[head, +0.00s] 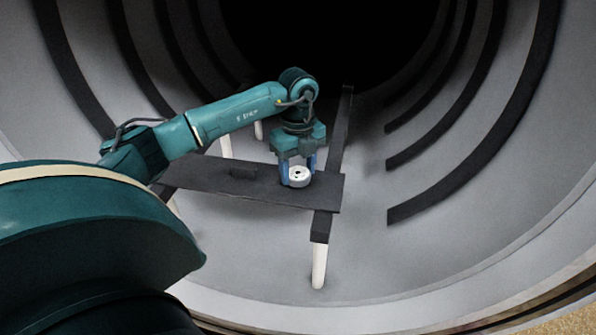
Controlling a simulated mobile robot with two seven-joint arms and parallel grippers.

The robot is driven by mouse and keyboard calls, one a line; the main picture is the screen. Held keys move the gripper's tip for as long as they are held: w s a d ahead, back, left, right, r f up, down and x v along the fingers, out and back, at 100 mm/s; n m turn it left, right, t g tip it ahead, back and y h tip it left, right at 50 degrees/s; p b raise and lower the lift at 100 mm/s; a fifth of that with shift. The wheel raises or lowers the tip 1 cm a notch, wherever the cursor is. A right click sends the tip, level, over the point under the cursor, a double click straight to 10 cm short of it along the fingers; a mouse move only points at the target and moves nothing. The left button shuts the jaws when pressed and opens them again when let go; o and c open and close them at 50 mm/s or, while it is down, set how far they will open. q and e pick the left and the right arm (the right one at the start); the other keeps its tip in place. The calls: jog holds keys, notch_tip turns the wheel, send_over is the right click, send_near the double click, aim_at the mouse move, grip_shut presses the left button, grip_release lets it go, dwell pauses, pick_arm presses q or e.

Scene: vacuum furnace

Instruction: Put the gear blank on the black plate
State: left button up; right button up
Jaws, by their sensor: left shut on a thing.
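The gear blank (299,176) is a small pale ring with a dark hole in its middle. It is between the blue fingers of my left gripper (298,172), which is shut on it and points straight down. The black plate (215,178) is a flat dark slab inside the furnace. The gear blank is over the right part of the plate; I cannot tell whether it touches the plate or is just above it. My right gripper is not in view.
The plate lies across a dark rail (338,150) on white posts (319,265). The curved grey furnace wall (430,195) with dark strips surrounds everything.

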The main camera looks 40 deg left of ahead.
pick_arm(q)
jog(key=shift+f, duration=0.65)
jog(key=shift+f, duration=0.1)
jog(key=o, duration=1.2)
jog(key=shift+f, duration=0.1)
jog(key=shift+o, duration=0.2)
